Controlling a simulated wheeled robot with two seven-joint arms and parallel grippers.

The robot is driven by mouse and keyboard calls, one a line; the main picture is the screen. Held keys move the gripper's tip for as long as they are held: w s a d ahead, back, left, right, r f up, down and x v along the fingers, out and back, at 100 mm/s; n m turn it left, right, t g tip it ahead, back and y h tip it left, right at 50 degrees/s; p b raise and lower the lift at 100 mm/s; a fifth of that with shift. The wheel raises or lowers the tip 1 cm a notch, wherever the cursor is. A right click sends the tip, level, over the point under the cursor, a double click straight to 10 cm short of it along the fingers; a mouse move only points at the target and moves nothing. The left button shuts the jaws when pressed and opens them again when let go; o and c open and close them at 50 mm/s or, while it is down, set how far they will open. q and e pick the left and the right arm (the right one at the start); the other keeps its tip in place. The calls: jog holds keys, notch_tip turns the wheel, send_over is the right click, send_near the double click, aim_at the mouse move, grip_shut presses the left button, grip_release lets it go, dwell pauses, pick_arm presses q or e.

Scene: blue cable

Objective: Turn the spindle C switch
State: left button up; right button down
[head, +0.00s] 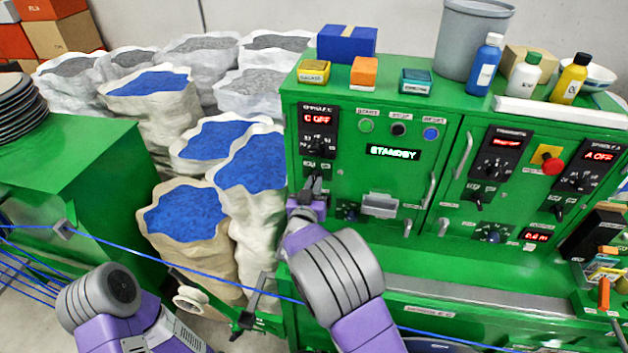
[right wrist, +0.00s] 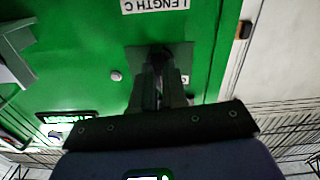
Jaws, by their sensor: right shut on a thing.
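The spindle C panel (head: 318,132) is a black plate at the left of the green cabinet, with a red display reading "C OFF" and a dial below it. My right gripper (head: 315,184) is just below this panel, against the cabinet front. In the right wrist view, its fingers (right wrist: 160,88) are shut on a dark switch handle (right wrist: 158,54) on a grey plate, near an upside-down "LENGTH C" label. The fingers hide most of the handle, so its angle cannot be told.
A "STANDBY" display (head: 393,152) sits right of the panel. Two more dial panels (head: 497,165) (head: 583,165) and a red emergency button (head: 552,167) are farther right. A blue cable (head: 190,268) crosses low in front. Sacks of blue pellets (head: 188,212) stand left of the cabinet.

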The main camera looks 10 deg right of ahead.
jog(key=n+p, duration=0.2)
jog(key=n, duration=0.2)
jog(key=shift+n, duration=0.3)
dwell(0.3)
jog(key=c, duration=1.2)
grip_release()
jog(key=shift+o, duration=0.2)
jog(key=v, duration=0.7)
jog(key=shift+s+b, duration=0.35)
jog(key=shift+b, duration=0.05)
jog(key=shift+a, duration=0.15)
